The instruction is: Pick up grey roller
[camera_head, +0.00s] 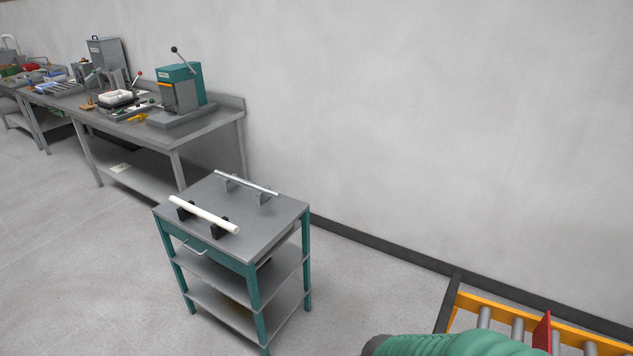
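The grey roller (246,183) is a thin, light grey rod lying on two small grey supports at the back of the trolley top. A thicker cream-white roller (205,213) lies on two black supports nearer the front edge. Both rest on the grey top of the trolley (262,230), which has teal legs. Neither of my grippers is in view. No hand touches either roller.
A metal workbench (208,135) with a teal press (181,87) stands behind the trolley at left. Open floor lies between conveyor and trolley.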

